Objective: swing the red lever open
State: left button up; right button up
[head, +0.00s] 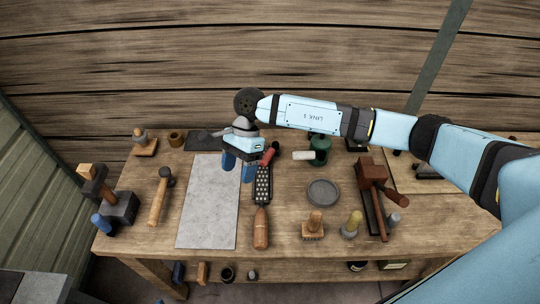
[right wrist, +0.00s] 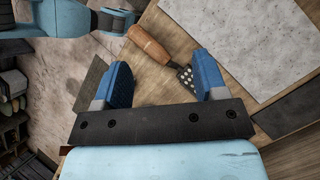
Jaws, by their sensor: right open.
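A short red piece (head: 270,154), which looks like the red lever, shows in the head view just right of my right gripper. What it is mounted on is partly hidden, and I cannot make it out in the right wrist view. My right gripper (head: 238,167) is open and empty, its blue fingers pointing down over the top right part of the grey mat (head: 207,215). In the right wrist view the two fingers (right wrist: 162,65) stand wide apart with nothing between them. My left gripper is not in view.
A rasp (head: 262,187) with a wooden handle lies right of the mat, close to my right gripper. A green object (head: 319,143), a round grey dish (head: 322,192), brushes and a mallet (head: 371,171) stand further right. A hammer (head: 160,195) and an anvil (head: 122,207) are at left.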

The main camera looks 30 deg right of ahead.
aim_at(269, 154)
jog(key=k+l+u, duration=0.1)
jog(key=l+u, duration=0.3)
jog(key=k+l+u, duration=0.1)
jog(key=l+u, duration=0.3)
